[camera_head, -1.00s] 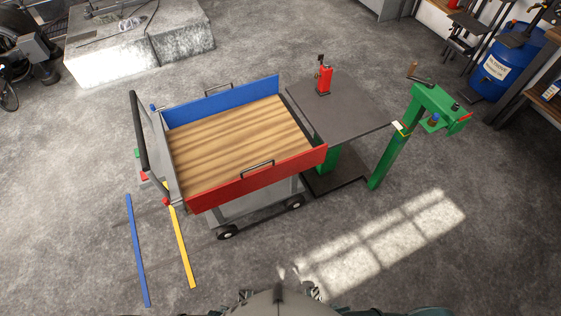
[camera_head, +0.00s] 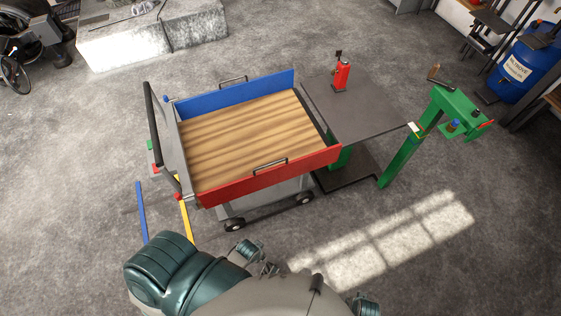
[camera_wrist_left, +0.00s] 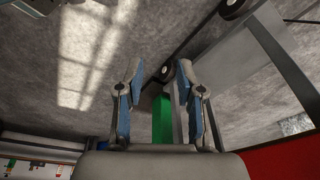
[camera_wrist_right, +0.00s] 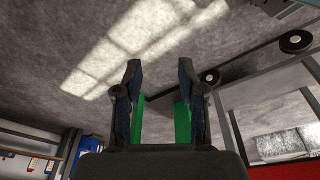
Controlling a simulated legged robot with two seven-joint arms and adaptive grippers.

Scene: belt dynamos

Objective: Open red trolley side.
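The trolley (camera_head: 250,135) has a wooden bed, a blue far side (camera_head: 235,98) and a red near side (camera_head: 270,176). The red side stands upright, with a dark handle (camera_head: 270,163) near its middle top edge. A red knob (camera_head: 178,196) is at its left end. The red side also shows at the lower right of the left wrist view (camera_wrist_left: 285,162) and the right wrist view (camera_wrist_right: 285,172). My left gripper (camera_wrist_left: 159,70) is open and empty, apart from the trolley. My right gripper (camera_wrist_right: 159,70) is open and empty; in the head view it cannot be made out.
A dark table (camera_head: 355,105) with a red jack (camera_head: 342,74) adjoins the trolley's right end. A green stand (camera_head: 400,160) is further right. Blue (camera_head: 142,210) and yellow (camera_head: 185,220) floor strips lie at left. Floor right of my arm is clear.

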